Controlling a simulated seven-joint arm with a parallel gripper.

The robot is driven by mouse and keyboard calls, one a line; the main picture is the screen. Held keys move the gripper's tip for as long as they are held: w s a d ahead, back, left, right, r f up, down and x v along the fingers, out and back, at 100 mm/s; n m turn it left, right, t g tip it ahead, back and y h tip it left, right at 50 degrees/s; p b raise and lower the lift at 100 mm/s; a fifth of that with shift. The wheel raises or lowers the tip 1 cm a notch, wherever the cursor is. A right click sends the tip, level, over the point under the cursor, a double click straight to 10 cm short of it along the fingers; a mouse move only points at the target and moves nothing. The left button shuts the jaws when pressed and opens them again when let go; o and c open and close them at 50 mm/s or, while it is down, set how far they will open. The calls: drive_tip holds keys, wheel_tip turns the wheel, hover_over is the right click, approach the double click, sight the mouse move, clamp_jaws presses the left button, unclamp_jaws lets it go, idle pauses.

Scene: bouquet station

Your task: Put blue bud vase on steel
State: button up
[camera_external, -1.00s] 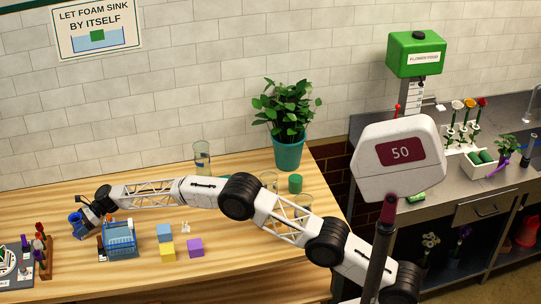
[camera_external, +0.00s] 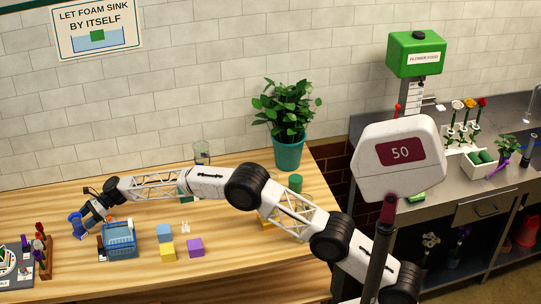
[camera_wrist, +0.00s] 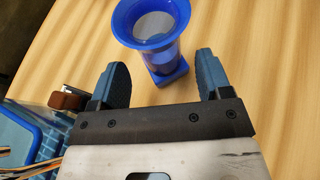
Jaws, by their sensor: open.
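The blue bud vase (camera_external: 76,226) stands on the wooden table at the far left, with a flared mouth and a square foot in the wrist view (camera_wrist: 152,25). My gripper (camera_external: 84,222) is right beside it. In the wrist view my gripper (camera_wrist: 160,75) is open, with a finger on either side of the vase's lower part and its mouth beyond the fingertips. I cannot tell whether a finger touches it. The steel counter (camera_external: 447,212) is at the right, behind the grey sign reading 50.
A blue basket (camera_external: 121,240) sits right of my gripper, close to the left finger in the wrist view. A potted plant (camera_external: 288,145) stands at the back.

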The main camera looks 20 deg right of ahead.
sight(76, 224)
drive_tip(key=v, duration=0.7)
drive_tip(key=shift+d, duration=0.1)
drive_tip(key=shift+o, duration=0.3)
idle(0.3)
drive_tip(key=shift+s+a+f, duration=0.1)
drive_tip(key=shift+s+a, duration=0.15)
drive_tip(key=shift+a, duration=0.45)
drive_tip(key=shift+s+a+r, duration=0.1)
drive_tip(key=shift+s+a, duration=0.2)
drive_tip(key=shift+a, duration=0.35)
drive_tip(key=shift+s+a+f, duration=0.1)
drive_tip(key=shift+s+a, duration=0.15)
drive_tip(key=shift+a, duration=0.45)
drive_tip(key=shift+x, duration=1.3)
drive_tip(key=shift+x, duration=2.6)
